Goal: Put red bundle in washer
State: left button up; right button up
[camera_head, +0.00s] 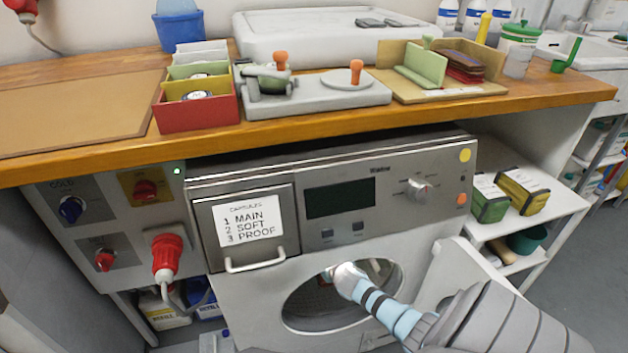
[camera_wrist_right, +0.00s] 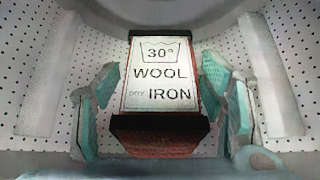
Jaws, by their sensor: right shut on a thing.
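The washer (camera_head: 245,300) stands under the wooden counter with its round opening (camera_head: 300,302) uncovered. My right arm reaches into this opening in the head view, and its gripper is hidden inside. In the right wrist view, the red bundle (camera_wrist_right: 155,144) has dark edges and a white label reading 30° WOOL DRY IRON. My right gripper (camera_wrist_right: 163,95) has its teal-padded fingers on both sides of the bundle and is shut on it. The perforated metal drum wall (camera_wrist_right: 240,45) surrounds them. Whether the bundle touches the drum floor cannot be told. My left gripper is not in view.
A pale panel (camera_head: 452,270), apparently the open washer door, stands right of the opening beside my arm. Green (camera_head: 488,200) and yellow (camera_head: 524,192) bundles sit on the right shelf (camera_head: 560,205). A drawer front (camera_head: 205,225) carries a label: 1 MAIN, 2 SOFT, 3 PROOF.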

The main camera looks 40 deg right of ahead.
jog(key=shift+w+d, duration=0.2)
jog(key=shift+w, duration=0.1)
jog(key=o, duration=1.5)
jog(key=shift+s, duration=0.1)
